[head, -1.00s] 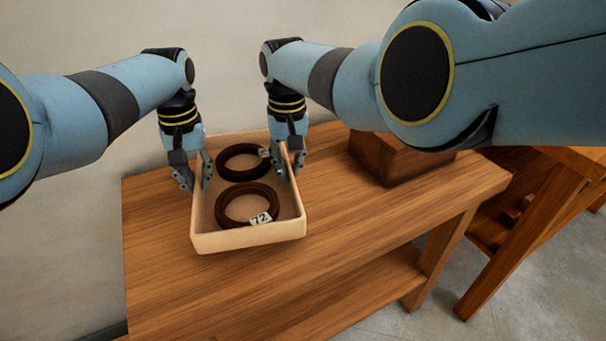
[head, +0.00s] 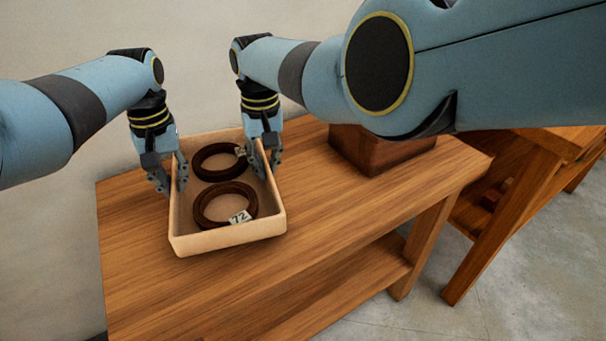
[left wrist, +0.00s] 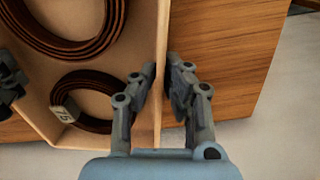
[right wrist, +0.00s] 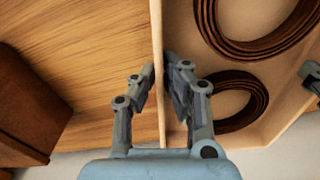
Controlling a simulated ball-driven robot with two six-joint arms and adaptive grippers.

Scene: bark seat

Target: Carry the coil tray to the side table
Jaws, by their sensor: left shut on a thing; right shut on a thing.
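The coil tray (head: 232,237) is a pale, shallow wooden box over the left part of a wooden table. Two dark brown coils lie in it: a front coil (head: 198,212) with a tag reading 72, and a back coil (head: 203,170) with a tag partly hidden. My left gripper (head: 172,180) is shut on the tray's left wall, which also shows between its fingers in the left wrist view (left wrist: 160,85). My right gripper (head: 266,160) is shut on the right wall, as the right wrist view (right wrist: 160,85) also shows. I cannot tell whether the tray touches the tabletop.
The wooden table (head: 330,220) has bare top to the right of the tray. A dark reddish-brown box (head: 370,152) stands at its back right, partly behind my right arm. Another wooden table (head: 540,150) stands further right, past a gap of grey floor (head: 500,265).

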